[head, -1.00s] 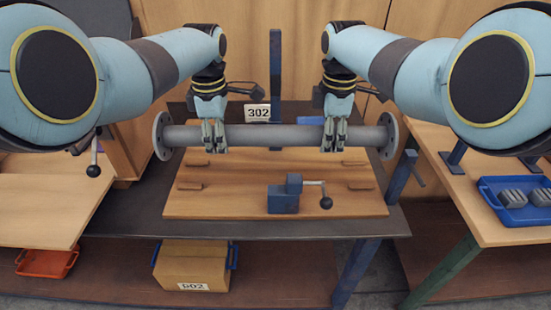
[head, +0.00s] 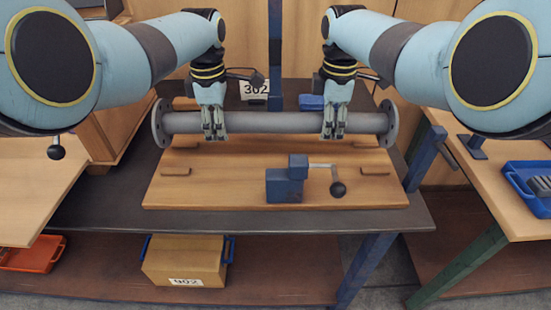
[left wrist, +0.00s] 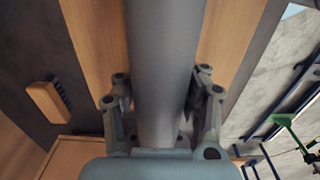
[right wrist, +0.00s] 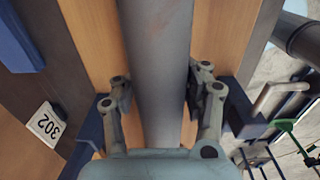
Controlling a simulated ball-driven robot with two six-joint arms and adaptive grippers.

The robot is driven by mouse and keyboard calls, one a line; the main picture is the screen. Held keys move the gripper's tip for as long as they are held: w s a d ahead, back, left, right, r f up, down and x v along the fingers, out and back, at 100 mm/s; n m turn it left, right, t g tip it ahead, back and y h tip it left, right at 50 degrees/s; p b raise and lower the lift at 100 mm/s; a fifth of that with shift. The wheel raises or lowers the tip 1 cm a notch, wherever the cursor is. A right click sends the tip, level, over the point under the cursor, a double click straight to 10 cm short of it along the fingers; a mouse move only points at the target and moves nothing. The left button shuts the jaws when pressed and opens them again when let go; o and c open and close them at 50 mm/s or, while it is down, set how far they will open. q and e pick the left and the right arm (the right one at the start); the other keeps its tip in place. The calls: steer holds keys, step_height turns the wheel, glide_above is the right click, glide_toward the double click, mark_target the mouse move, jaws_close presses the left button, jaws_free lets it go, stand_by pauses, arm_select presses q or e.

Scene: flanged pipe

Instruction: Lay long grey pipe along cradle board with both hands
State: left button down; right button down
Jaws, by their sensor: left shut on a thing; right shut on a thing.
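The long grey pipe (head: 275,123) with a round flange at each end lies level across the head view, over the back part of the wooden cradle board (head: 230,192). My left gripper (head: 214,136) is shut on the pipe near its left end. My right gripper (head: 333,136) is shut on it near its right end. In the left wrist view the pipe (left wrist: 165,60) runs between the fingers, and likewise in the right wrist view (right wrist: 158,60). Small wooden blocks (head: 175,171) sit on the board. Whether the pipe touches the board is unclear.
A blue clamp (head: 287,182) with a black-knobbed lever stands at the board's front middle. A blue post (head: 275,50) and a 302 label (head: 256,90) are behind the pipe. A cardboard box (head: 185,262) is on the lower shelf. A blue tray (head: 530,185) stands on the right bench.

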arm_select(q)
steer(key=shift+w, duration=0.2)
arm_select(e)
steer(key=shift+w+f, duration=0.1)
